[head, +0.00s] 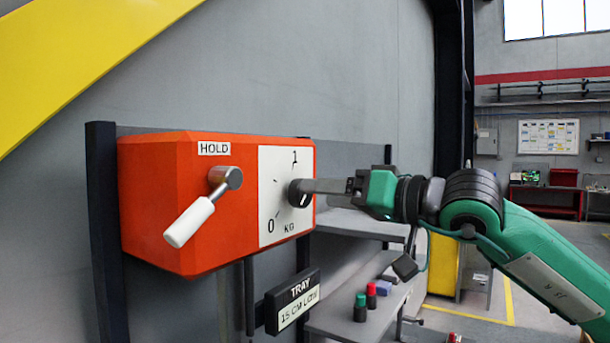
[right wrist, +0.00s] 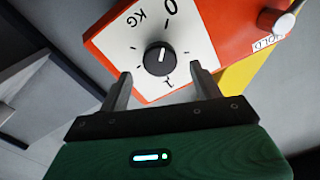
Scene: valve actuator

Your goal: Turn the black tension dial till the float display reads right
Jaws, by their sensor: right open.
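The black dial (head: 295,194) sits on a white plate (head: 270,180) marked 0, 1 and KG, on the front of an orange box (head: 150,190). In the right wrist view the dial (right wrist: 153,60) shows a short white mark on its face. My right gripper (head: 307,187) is level with the dial. In the right wrist view its fingers (right wrist: 161,71) are open, one on each side, with the dial between and just beyond the tips; I see no contact. A black display (head: 292,300) below the box reads TRAY 15 CM LOW. My left gripper is not in view.
A lever with a white handle (head: 190,222) sticks out left of the dial, under a HOLD label (head: 214,148). A dark post (head: 104,220) stands left of the box.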

